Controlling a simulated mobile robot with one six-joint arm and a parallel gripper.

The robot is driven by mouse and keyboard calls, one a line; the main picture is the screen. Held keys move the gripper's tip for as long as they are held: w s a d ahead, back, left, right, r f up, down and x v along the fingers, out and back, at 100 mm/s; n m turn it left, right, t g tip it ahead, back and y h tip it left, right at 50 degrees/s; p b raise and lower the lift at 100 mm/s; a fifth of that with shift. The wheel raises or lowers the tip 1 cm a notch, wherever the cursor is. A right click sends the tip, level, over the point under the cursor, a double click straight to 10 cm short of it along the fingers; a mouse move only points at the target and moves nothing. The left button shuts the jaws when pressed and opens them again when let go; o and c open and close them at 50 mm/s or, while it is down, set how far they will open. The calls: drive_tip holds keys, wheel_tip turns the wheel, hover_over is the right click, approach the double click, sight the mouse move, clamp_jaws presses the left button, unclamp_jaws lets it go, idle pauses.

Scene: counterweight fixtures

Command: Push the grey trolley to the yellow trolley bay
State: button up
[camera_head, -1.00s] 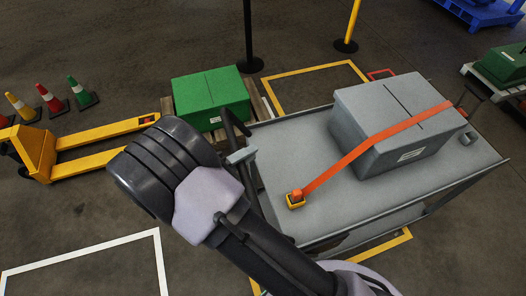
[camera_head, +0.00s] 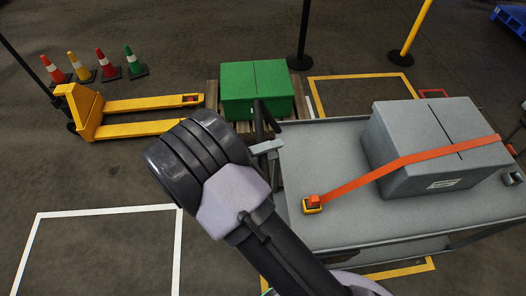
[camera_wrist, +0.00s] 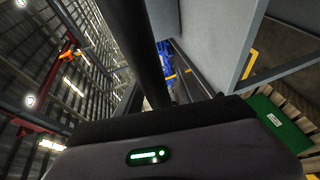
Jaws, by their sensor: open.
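The grey trolley (camera_head: 330,222) stands at the right in the head view, carrying a grey box (camera_head: 420,138) held by an orange strap (camera_head: 410,158). My gripper (camera_head: 264,140) is open at the dark upright handle on the trolley's left end; my wrist hides part of it, and contact is unclear. One yellow floor outline (camera_head: 362,76) lies behind the trolley. Another yellow outline (camera_head: 405,270) shows at its near lower edge, mostly hidden by the trolley and my arm. I cannot tell which is the trolley bay.
A green box (camera_head: 256,88) on a pallet stands close behind the trolley's left end. A yellow pallet jack (camera_head: 88,112) and several small cones (camera_head: 107,64) are at the upper left. Posts (camera_head: 304,35) stand at the back. A white outline (camera_head: 110,211) encloses clear floor at lower left.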

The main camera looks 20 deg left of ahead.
drive_tip(key=p+v, duration=0.3)
drive_tip(key=v, duration=1.4)
drive_tip(key=shift+s+a, duration=0.2)
drive_tip(key=shift+a, duration=0.05)
